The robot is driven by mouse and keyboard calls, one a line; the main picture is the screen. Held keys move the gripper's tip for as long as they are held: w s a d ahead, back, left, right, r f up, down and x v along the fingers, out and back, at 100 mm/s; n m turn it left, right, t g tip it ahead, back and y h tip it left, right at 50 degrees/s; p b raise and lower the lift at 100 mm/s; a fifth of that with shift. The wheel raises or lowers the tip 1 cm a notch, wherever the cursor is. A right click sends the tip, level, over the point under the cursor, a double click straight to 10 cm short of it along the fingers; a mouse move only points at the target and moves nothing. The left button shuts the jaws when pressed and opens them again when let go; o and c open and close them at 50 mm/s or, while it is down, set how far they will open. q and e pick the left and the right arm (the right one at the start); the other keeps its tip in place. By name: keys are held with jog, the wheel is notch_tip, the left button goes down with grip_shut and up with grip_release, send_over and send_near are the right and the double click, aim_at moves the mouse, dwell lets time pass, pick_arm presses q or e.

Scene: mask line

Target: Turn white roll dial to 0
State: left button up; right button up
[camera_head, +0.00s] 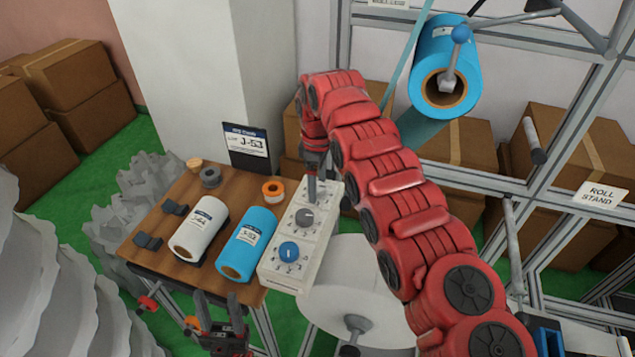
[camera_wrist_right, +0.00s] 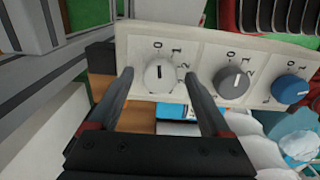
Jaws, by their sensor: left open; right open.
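The white roll dial (camera_wrist_right: 158,84) sits at the end of a white control panel (camera_wrist_right: 205,50) with numbers around it. Its short dark mark runs roughly up and down in the right wrist view, in line with the 0 above it. My right gripper (camera_wrist_right: 158,76) is open, with one fingertip on each side of the white dial; I cannot tell whether they touch it. In the head view my right gripper (camera_head: 313,186) is over the panel's far end and hides the white dial. My left gripper (camera_head: 217,306) is open and empty at the table's near edge.
A grey dial (camera_head: 304,218) and a blue dial (camera_head: 289,251) share the panel. A white roll (camera_head: 200,227) and a blue roll (camera_head: 246,243) lie on the wooden table (camera_head: 180,195), beside tape rolls and a J-53 sign (camera_head: 246,144). A metal roll stand is at right.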

aim_at(318, 186)
jog(key=shift+r, duration=0.1)
jog(key=shift+a+r, duration=0.1)
jog(key=shift+r, duration=0.25)
notch_tip(318, 186, up, 3)
jog(key=shift+p, duration=0.3)
notch_tip(318, 186, up, 14)
jog(key=p, duration=1.3)
jog(key=shift+f, duration=0.25)
